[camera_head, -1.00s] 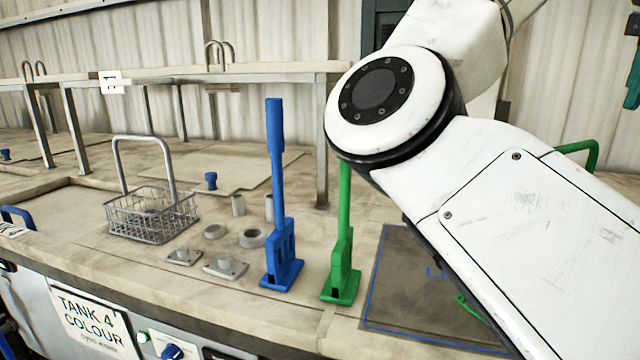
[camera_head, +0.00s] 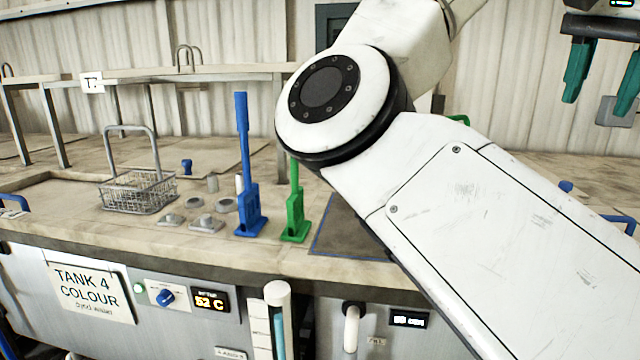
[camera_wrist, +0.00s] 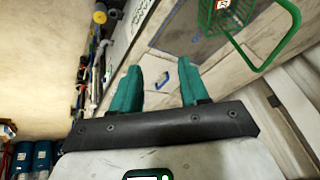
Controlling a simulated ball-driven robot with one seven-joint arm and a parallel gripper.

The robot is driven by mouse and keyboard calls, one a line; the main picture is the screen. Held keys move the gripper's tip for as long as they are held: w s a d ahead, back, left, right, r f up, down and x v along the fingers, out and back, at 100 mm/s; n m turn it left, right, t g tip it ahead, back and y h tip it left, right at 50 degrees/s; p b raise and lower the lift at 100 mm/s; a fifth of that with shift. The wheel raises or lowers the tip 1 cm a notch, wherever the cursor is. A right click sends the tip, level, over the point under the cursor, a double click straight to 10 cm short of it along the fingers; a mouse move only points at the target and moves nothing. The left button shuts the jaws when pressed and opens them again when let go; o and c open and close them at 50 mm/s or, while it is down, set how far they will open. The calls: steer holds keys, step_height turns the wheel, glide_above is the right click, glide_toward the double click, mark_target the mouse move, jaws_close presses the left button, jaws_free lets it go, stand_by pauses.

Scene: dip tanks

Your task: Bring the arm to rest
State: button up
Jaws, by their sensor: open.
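My white arm crosses the right half of the head view, its elbow raised over the bench. My gripper (camera_head: 602,78) hangs at the upper right with two teal fingers apart and nothing between them. In the wrist view my gripper (camera_wrist: 160,88) also shows both teal fingers spread and empty, well above the floor and bench front. Part of the gripper's body is cut off by the top edge of the head view.
A wire basket (camera_head: 140,192), a blue tool (camera_head: 247,190) and a green tool (camera_head: 295,208) stand on the bench left of my arm. A green basket (camera_wrist: 222,22) is in the wrist view. A dark mat (camera_head: 345,235) lies partly behind my arm.

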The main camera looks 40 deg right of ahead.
steer(key=w+d+f+n+h, duration=0.2)
steer(key=w+f+n+h, duration=0.25)
steer(key=w+f, duration=1.05)
steer(key=w+a+f+n+t, duration=0.1)
steer(key=a+f+n, duration=0.15)
steer(key=f, duration=0.75)
steer(key=w+a+f+n, duration=0.1)
steer(key=f+n, duration=0.3)
steer(key=f, duration=0.6)
steer(key=s+a+f+n+y, duration=0.2)
steer(key=s+a+f, duration=0.15)
steer(key=f, duration=0.45)
steer(key=s+a+f+n+y, duration=0.25)
steer(key=a+f, duration=0.25)
steer(key=f, duration=0.3)
steer(key=s+a+f+n+y, duration=0.1)
steer(key=s+a+f+n, duration=0.1)
steer(key=s+a+f, duration=0.45)
steer(key=s+a+f+n+g+y, duration=0.1)
steer(key=s+a+f+y, duration=0.2)
steer(key=s+a+f, duration=0.2)
step_height(320, 180, down, 2)
steer(key=shift+s+f, duration=0.15)
steer(key=shift+s, duration=0.7)
